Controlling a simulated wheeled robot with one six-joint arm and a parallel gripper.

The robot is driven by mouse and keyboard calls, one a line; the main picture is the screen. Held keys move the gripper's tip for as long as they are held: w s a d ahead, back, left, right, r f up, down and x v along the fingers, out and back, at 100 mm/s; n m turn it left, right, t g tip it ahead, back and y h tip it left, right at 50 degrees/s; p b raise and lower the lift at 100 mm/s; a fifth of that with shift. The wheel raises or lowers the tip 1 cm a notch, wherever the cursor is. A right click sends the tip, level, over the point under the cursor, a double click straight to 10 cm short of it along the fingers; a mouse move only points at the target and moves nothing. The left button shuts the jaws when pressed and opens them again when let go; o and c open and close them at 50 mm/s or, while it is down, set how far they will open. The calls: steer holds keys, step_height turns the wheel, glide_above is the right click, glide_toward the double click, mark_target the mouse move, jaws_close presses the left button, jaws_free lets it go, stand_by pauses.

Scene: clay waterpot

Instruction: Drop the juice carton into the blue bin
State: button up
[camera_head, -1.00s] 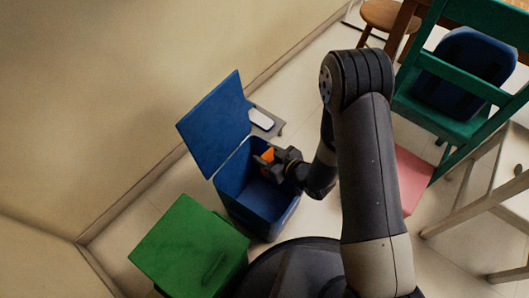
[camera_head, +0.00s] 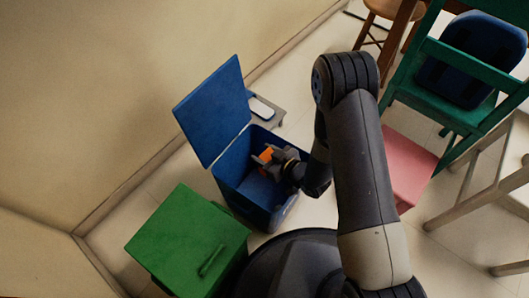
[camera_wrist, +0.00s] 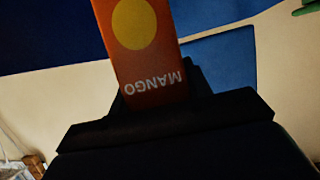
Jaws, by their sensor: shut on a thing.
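The juice carton (camera_wrist: 140,50) is orange with a yellow circle and the word MANGO, and fills the upper middle of the wrist view. In the head view the carton (camera_head: 266,157) is a small orange patch at my gripper (camera_head: 266,162). My gripper is shut on the carton and holds it over the open mouth of the blue bin (camera_head: 268,212). The bin's blue lid (camera_head: 211,110) stands raised toward the wall. The carton's lower end is hidden by the gripper in the wrist view. Its exact height against the rim is hard to tell.
A green bin (camera_head: 187,242) with a closed lid stands beside the blue bin at the lower left. A pink box (camera_head: 408,167) and a green chair (camera_head: 445,105) are at the right. The wall runs along the left.

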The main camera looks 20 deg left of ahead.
steer(key=o, duration=1)
steer(key=p+v, duration=0.2)
steer(key=v, duration=0.8)
steer(key=shift+s+d+r+p, duration=0.1)
steer(key=shift+s+d+p, duration=0.05)
steer(key=shift+d+p, duration=0.2)
steer(key=b+x, duration=0.2)
steer(key=x, duration=0.8)
steer(key=shift+b, duration=0.35)
steer(key=r, duration=0.1)
steer(key=r+p, duration=0.2)
steer(key=shift+w+a+r, duration=0.2)
steer(key=shift+a+r, duration=0.15)
steer(key=shift+r+p, duration=0.55)
steer(key=shift+r, duration=0.35)
